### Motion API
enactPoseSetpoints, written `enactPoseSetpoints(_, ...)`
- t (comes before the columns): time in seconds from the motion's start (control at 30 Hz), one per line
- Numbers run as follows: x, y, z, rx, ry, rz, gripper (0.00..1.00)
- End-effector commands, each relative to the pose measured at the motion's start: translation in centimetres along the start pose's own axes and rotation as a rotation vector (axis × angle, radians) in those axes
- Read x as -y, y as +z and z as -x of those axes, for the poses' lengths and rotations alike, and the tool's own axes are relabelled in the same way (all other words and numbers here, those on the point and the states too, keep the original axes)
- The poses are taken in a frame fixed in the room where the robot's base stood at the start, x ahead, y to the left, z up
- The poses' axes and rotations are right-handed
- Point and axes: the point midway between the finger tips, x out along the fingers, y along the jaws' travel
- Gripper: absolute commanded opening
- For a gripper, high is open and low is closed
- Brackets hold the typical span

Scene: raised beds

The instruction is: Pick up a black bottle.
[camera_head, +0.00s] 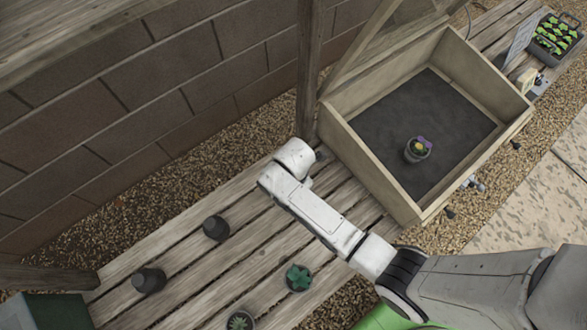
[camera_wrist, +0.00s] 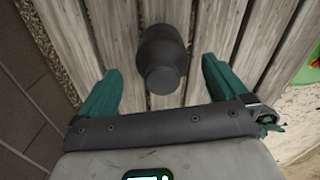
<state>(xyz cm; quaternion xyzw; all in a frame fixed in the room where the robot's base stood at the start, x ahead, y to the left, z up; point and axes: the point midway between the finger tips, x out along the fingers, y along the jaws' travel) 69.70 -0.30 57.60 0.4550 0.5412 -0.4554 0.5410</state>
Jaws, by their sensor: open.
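Two black bottles stand on the slatted wooden bench in the head view, one nearer the arm (camera_head: 216,228) and one at the lower left (camera_head: 149,281). In the wrist view a black bottle (camera_wrist: 162,52) is ahead of my gripper (camera_wrist: 161,70), in line with the gap between its teal fingers. The fingers are apart and nothing is held. In the head view my gripper cannot be made out beyond the white arm.
The wooden bench (camera_head: 187,262) also bears small potted plants (camera_head: 299,277) (camera_head: 240,321) at its near side. A wooden cold frame (camera_head: 380,172) with a flower pot (camera_head: 417,150) stands at the right. A block wall (camera_head: 150,75) and a post (camera_head: 309,70) are behind the bench.

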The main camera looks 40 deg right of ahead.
Motion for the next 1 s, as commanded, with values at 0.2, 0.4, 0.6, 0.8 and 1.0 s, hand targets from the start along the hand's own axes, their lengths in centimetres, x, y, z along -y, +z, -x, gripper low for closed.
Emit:
enactPoseSetpoints(0.2,0.1,-0.3,-2.0,0.000,-0.002,0.000,1.00)
enactPoseSetpoints(0.4,0.1,-0.5,-4.8,0.000,0.000,-0.001,1.00)
enactPoseSetpoints(0.6,0.1,-0.5,-5.5,0.000,0.001,-0.001,1.00)
enactPoseSetpoints(0.8,0.1,-0.5,-5.5,0.000,0.001,-0.001,0.95)
enactPoseSetpoints(1.0,0.1,-0.5,-5.5,0.000,0.001,-0.002,0.76)
